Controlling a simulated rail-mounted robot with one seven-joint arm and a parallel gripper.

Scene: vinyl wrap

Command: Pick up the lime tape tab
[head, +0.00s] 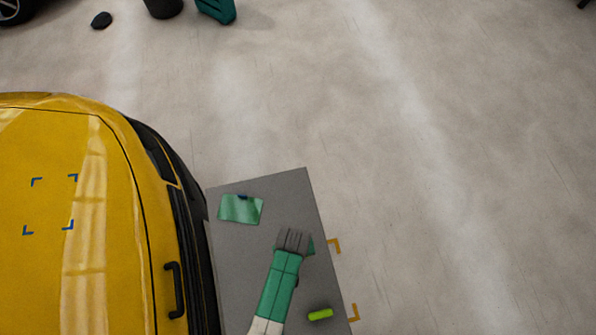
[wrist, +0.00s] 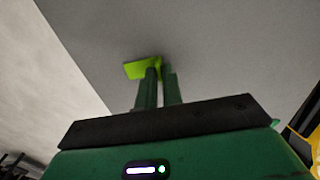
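The lime tape tab (head: 320,314) lies on the grey table (head: 272,205), near its right edge in the head view. In the wrist view the tab (wrist: 136,70) shows just beyond and left of my gripper's fingertips (wrist: 160,70), and the left finger covers part of it. The two green fingers stand close together with a narrow gap. I cannot tell whether they touch the tab or close on it. In the head view my green arm lies over the table left of the tab, and the fingertips are hidden.
A green sheet (head: 240,209) lies on the table's far left. A yellow car (head: 75,210) stands against the table's left side. Orange corner marks (head: 335,245) show at the right edge. Open concrete floor (head: 470,150) lies to the right. A dark bin (head: 163,7) stands far back.

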